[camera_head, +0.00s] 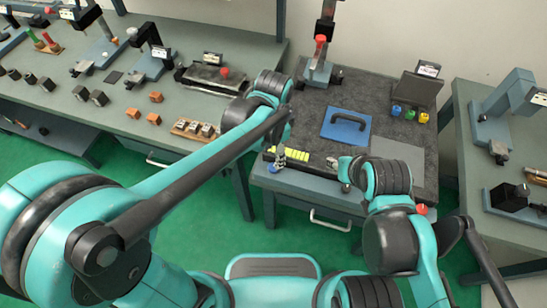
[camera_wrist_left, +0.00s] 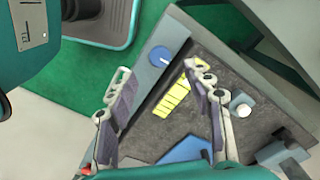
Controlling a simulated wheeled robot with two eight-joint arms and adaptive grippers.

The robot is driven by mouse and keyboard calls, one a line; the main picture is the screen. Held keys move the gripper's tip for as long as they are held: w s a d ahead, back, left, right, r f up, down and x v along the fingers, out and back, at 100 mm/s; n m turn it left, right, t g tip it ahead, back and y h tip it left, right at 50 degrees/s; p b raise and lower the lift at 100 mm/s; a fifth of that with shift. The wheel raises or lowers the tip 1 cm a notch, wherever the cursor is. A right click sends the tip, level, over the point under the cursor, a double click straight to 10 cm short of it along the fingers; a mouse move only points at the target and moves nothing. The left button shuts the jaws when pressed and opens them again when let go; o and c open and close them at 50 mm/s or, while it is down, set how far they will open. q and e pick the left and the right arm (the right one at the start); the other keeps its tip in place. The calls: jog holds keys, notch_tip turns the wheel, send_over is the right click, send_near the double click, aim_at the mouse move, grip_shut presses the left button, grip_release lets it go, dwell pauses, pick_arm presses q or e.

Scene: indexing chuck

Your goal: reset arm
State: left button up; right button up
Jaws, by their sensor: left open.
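My left gripper (camera_wrist_left: 157,73) is open and empty in the left wrist view, its two fingers apart above the dark bench top (camera_wrist_left: 150,135). In the head view it shows small and partly hidden (camera_head: 280,156) near the bench's front left corner. The yellow strip (camera_wrist_left: 172,96) lies below and between the fingers, apart from them. My right gripper (camera_head: 345,172) is at the front middle of the bench, mostly hidden by its own wrist; its jaws are too small to read.
The centre bench holds a blue plate with a dark handle (camera_head: 346,125), a blue knob (camera_head: 274,168), small coloured parts (camera_head: 410,114) and a red-knobbed upright fixture (camera_head: 320,50). A crowded bench (camera_head: 150,135) stands left, another (camera_head: 478,220) right. Green floor (camera_head: 310,225) is clear in front.

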pick_arm(q)
jog(key=shift+r, duration=0.45)
jog(key=shift+a+r, duration=0.1)
jog(key=shift+a, duration=0.1)
jog(key=s+a+r+n+t, duration=0.2)
jog(key=s+a+n+t, duration=0.1)
jog(key=a+n, duration=0.3)
jog(key=s+a+r+n+t, duration=0.2)
jog(key=a+n, duration=0.4)
jog(key=a, duration=0.5)
jog(key=shift+s+a+r+n+t, duration=0.15)
jog(key=shift+s+a+n+t, duration=0.15)
jog(key=shift+s+t, duration=0.6)
jog(key=shift+w, duration=0.2)
